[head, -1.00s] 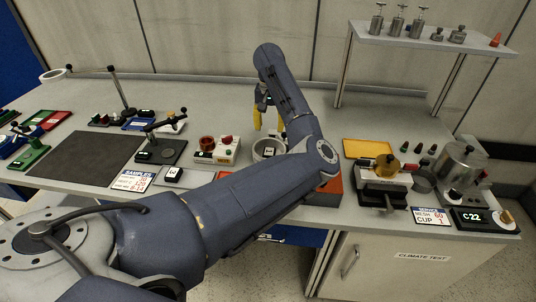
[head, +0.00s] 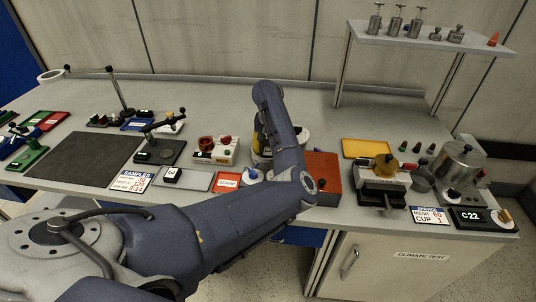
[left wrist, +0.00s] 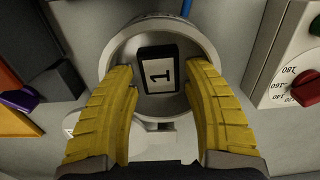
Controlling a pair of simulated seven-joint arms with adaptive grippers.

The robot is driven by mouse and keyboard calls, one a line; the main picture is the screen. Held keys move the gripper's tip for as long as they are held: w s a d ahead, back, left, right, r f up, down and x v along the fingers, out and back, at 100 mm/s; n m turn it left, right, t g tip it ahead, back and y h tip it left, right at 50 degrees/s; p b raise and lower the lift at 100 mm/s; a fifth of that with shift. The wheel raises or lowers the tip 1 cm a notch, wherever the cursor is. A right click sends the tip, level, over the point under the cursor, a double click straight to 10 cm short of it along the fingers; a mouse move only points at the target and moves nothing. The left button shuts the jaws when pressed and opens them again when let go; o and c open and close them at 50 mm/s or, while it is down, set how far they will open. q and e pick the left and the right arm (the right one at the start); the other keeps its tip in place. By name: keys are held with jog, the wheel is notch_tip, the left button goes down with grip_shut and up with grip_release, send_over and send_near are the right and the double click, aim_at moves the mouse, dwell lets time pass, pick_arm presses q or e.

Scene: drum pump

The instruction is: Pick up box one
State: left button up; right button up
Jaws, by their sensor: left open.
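Box one (left wrist: 158,70), a small black block with a white face marked 1, sits inside a round grey container (left wrist: 112,62) in the left wrist view. My left gripper (left wrist: 163,85) is open, its two yellow fingers on the left and right of the box, over the container. I cannot tell whether they touch the box. In the head view the left gripper (head: 261,142) is mostly hidden by my own arm at the container, and box one is hidden there. My right gripper is not in view.
A white device with a red knob (head: 216,150) stands left of the container. A red-orange block (head: 322,172) is to its right. A SCRAP label (head: 227,181) and a tile marked 3 (head: 172,174) lie in front. A dark mat (head: 88,158) covers the left bench.

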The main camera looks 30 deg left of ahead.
pick_arm(q)
jog(key=shift+f, duration=0.9)
jog(key=shift+o, duration=0.2)
jog(key=c, duration=0.9)
